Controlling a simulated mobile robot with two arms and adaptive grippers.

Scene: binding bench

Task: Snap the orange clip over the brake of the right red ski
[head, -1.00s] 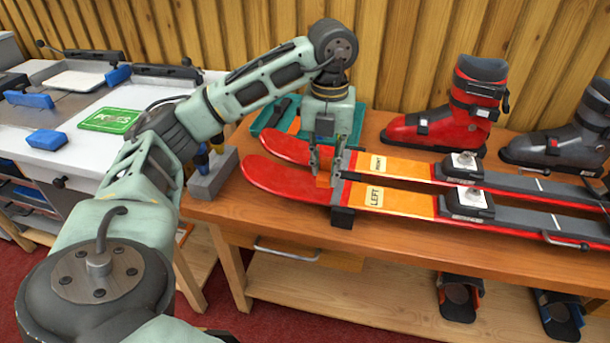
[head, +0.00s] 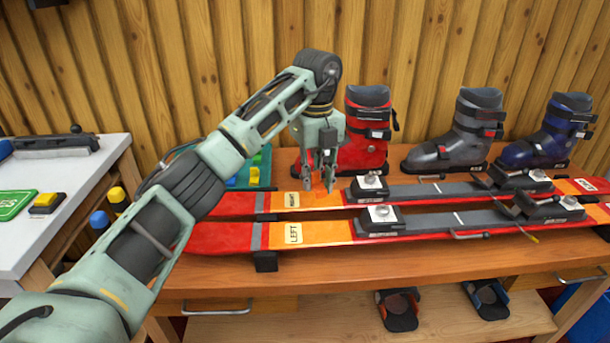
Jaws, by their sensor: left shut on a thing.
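Two red and orange skis lie side by side on the wooden bench. The far one, the right red ski (head: 270,201), has a label that seems to read RIGHT. The near one, the left red ski (head: 225,237), is labelled LEFT. My left gripper (head: 320,186) points down over the orange part of the right ski, shut on the small orange clip (head: 329,178), which is partly hidden by the fingers. Whether the clip touches the ski I cannot tell. A thin brake arm (head: 432,178) shows beside the right ski's binding, right of the gripper. My right gripper is not in view.
Red (head: 366,130), grey (head: 458,130) and blue (head: 556,132) boots stand behind the skis. Bindings (head: 370,187) rise from both skis. A teal tray (head: 262,165) lies behind my left arm. The bench front (head: 400,262) is clear.

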